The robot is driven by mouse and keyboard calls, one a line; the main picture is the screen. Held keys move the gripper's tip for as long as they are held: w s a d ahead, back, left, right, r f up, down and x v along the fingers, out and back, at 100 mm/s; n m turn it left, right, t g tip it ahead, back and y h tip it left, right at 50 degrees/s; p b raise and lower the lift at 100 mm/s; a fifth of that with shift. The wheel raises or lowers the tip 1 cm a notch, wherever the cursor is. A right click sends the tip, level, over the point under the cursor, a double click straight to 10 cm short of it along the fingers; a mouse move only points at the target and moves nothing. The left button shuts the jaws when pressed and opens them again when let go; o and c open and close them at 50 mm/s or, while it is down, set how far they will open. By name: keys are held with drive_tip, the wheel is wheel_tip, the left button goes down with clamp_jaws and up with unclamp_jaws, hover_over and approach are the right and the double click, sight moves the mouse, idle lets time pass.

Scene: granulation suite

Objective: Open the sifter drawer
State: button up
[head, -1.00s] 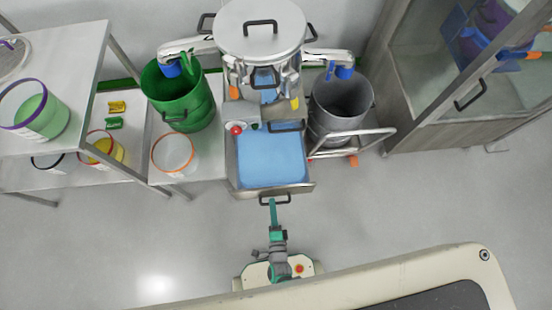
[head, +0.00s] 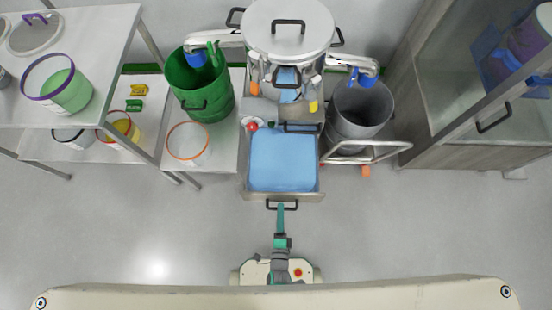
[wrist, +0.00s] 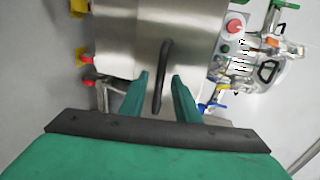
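The sifter drawer (head: 321,180) is pulled out from the front of the sifter (head: 288,35) and shows its blue inside. Its dark bar handle (head: 270,205) is on the drawer's front face, and the handle also shows in the wrist view (wrist: 165,62). My gripper (head: 281,206) is at this handle. In the wrist view, the two teal fingers of my gripper (wrist: 160,82) stand apart on either side of the handle, with visible gaps between them and the bar. The drawer's inside is hidden in the wrist view.
A green bin (head: 205,108) stands left of the sifter and a grey bin (head: 350,130) on a trolley (head: 385,148) stands right. A bench with tubs (head: 110,45) is at left, a glass-fronted cabinet (head: 450,150) at right. The floor in front is clear.

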drive_tip(key=v, duration=1)
drive_tip(key=shift+s, duration=0.4)
drive_tip(key=shift+r, duration=0.1)
